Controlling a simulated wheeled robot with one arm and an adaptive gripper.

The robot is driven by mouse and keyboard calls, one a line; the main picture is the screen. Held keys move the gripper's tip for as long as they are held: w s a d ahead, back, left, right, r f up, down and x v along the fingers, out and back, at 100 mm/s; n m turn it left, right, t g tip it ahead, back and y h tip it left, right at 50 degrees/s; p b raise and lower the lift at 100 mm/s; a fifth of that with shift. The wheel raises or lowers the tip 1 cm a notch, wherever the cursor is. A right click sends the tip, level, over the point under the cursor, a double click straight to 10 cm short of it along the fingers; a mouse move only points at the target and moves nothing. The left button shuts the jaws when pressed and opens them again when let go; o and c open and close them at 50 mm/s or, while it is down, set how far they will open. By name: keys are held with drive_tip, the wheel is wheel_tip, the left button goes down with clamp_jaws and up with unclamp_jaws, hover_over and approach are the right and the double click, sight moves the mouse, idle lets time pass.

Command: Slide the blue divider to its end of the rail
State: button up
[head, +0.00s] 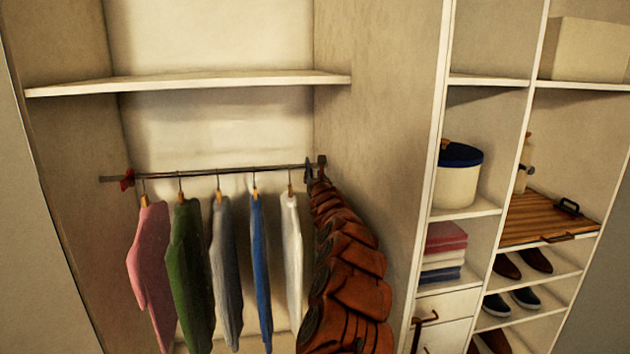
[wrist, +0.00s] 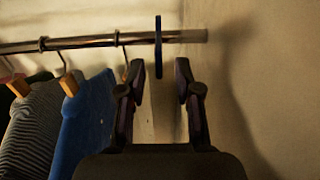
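The blue divider (wrist: 158,45) is a thin disc seen edge-on in the wrist view. It sits upright on the metal rail (wrist: 85,43), a short way left of the rail's right end. In the head view the rail (head: 210,173) spans the wardrobe bay, and the blue divider (head: 309,171) shows small and dark near its right end, beside my gripper (head: 316,166). My gripper (wrist: 161,73) is open in the wrist view, one finger on each side of the divider's lower part, with visible gaps. A red divider (head: 127,180) sits at the rail's left end.
Pink, green, grey, blue (head: 261,265) and white (head: 291,250) garments hang left of the divider. The white one's hanger is closest to my gripper. A side wall (head: 385,130) stands close on the right. A shelf (head: 190,84) runs above the rail.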

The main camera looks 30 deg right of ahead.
drive_tip(key=shift+v, duration=1.2)
